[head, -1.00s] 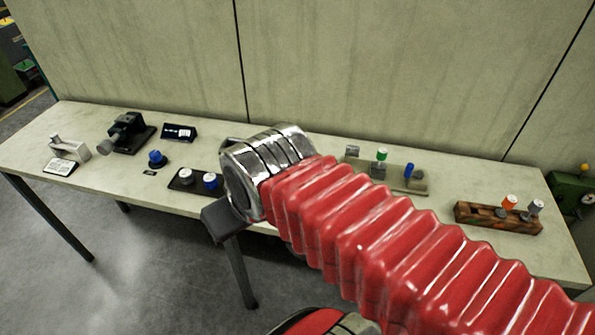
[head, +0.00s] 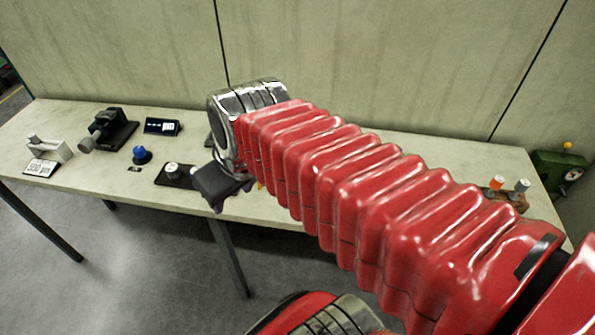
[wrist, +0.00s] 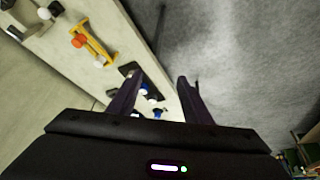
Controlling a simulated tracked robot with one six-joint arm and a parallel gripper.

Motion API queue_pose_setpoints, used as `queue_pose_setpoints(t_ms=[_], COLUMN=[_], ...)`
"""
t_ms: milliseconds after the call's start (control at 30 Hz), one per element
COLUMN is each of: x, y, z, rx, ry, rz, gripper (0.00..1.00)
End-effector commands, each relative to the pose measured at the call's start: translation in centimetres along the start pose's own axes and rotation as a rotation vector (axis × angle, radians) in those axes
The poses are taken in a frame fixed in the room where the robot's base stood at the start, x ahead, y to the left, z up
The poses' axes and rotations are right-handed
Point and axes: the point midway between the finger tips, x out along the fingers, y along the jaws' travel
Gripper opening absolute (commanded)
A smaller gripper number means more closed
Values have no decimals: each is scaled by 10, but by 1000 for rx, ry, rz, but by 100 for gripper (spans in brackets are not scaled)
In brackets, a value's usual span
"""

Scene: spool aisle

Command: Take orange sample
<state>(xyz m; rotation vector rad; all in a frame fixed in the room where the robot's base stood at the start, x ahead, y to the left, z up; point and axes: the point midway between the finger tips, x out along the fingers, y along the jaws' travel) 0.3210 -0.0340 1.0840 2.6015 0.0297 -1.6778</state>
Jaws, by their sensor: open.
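An orange-capped sample (head: 497,182) stands in a brown wooden rack (head: 523,203) at the right end of the bench in the head view, next to a grey-capped one. In the wrist view, an orange item (wrist: 78,41) sits at a yellow holder (wrist: 95,45), with a white item beside it. I cannot tell whether this is a second orange sample. My gripper (wrist: 158,88) is open and empty, its two dark fingers apart above the bench's front edge, to one side of the yellow holder. My arm hides most of the bench's middle in the head view.
A dark plate with a white-topped item (head: 172,170), a blue knob (head: 140,153), a black clamp-like device (head: 108,128), a small display (head: 162,126) and a scale-like stand (head: 50,149) are on the left of the bench. A wall stands behind. Open floor lies in front.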

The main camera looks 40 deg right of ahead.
Motion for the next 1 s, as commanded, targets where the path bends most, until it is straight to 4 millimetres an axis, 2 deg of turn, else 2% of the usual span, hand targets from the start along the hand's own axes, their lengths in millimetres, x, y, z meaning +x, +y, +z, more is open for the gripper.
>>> queue_pose_setpoints(t_ms=[200, 500, 800, 900, 1000], x=[12, 27, 40, 42, 43], y=[50, 126, 211, 232, 245], z=[-13, -18, -3, 4, 9], rx=[-26, -70, -112, -124, -133], ry=[-47, -73, -53, -42, -33], rz=[-11, -48, -82, -88, -91], gripper=[45, 45, 45, 45, 45])
